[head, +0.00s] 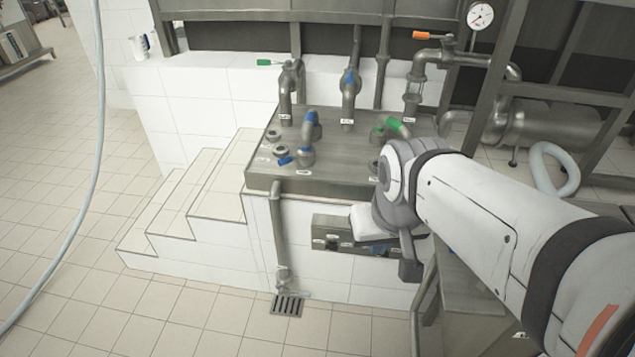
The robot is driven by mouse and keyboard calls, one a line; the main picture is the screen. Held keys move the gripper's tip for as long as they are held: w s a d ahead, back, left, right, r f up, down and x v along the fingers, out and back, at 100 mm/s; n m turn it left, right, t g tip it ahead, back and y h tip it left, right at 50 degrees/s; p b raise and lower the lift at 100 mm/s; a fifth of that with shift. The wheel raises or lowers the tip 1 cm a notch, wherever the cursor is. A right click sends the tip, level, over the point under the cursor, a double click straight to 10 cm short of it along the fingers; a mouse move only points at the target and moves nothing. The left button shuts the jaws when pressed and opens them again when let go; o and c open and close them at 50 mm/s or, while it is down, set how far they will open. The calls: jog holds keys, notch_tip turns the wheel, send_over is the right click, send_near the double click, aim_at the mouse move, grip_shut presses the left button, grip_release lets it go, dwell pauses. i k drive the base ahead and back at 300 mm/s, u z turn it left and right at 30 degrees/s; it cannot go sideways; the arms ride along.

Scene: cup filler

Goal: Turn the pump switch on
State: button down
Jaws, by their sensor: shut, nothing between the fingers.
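A metal switch panel (329,233) is set in the white tiled front wall, below the metal counter top. My arm's wrist hides the panel's right part. I cannot tell whether the gripper touches the panel.
The metal counter (335,170) carries pipes, blue and green hose fittings and round ports. Tiled steps (195,195) rise at its left. A floor drain (287,305) lies below a drain pipe (279,235). A metal cabinet (465,310) stands under my arm. Floor at front left is clear.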

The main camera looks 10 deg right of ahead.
aim_at(331, 246)
jog(key=u, duration=0.05)
jog(key=i, duration=0.95)
jog(key=z, duration=0.05)
jog(key=k, duration=1)
jog(key=u, duration=0.5)
jog(key=i, duration=1.1)
jog(key=z, duration=1.2)
jog(key=k, duration=0.35)
jog(key=u, duration=0.15)
